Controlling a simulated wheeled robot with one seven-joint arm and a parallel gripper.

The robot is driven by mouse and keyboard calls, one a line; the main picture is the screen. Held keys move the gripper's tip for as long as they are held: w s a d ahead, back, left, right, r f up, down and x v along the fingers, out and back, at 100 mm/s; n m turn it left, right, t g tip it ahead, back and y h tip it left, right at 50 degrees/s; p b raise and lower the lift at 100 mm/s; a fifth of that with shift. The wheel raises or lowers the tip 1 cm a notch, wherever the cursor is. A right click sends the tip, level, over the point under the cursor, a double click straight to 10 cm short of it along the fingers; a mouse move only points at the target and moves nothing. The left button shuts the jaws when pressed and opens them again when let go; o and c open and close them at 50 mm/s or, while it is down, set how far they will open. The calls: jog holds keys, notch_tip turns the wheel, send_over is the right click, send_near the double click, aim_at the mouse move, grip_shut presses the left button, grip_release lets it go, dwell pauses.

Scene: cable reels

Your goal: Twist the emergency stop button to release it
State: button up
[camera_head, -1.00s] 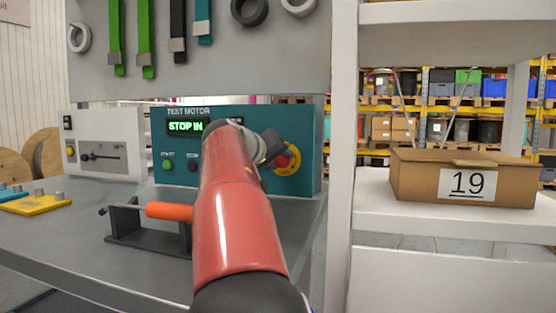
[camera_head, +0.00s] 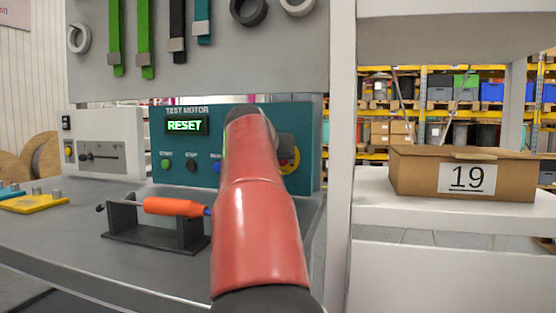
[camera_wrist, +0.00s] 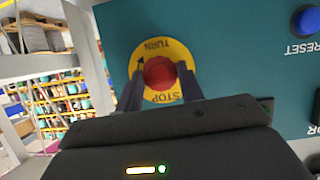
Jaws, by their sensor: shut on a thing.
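The red emergency stop button (camera_wrist: 159,72) sits on a round yellow plate (camera_wrist: 150,50) with TURN and STOP lettering, seen upside down in the wrist view. My gripper (camera_wrist: 160,88) is shut on the button, one finger on each side. In the head view my red arm covers the gripper and the button; only the right part of the yellow plate (camera_head: 291,160) shows. The teal test motor panel (camera_head: 309,130) carries the plate, and its display (camera_head: 186,125) reads RESET in green.
A blue RESET button (camera_wrist: 305,20) lies near the stop button. Green (camera_head: 165,165) and black (camera_head: 191,165) buttons sit on the panel's left. A black holder (camera_head: 150,240) with an orange-handled tool (camera_head: 172,206) stands on the bench. A box marked 19 (camera_head: 420,178) sits on the right shelf.

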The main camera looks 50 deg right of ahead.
jog(key=shift+m, duration=0.3)
dwell(0.4)
jog(key=o, duration=1)
jog(key=b+v, duration=0.1)
jog(key=v, duration=0.6)
jog(key=shift+s+a+r, duration=0.2)
jog(key=shift+s, duration=0.1)
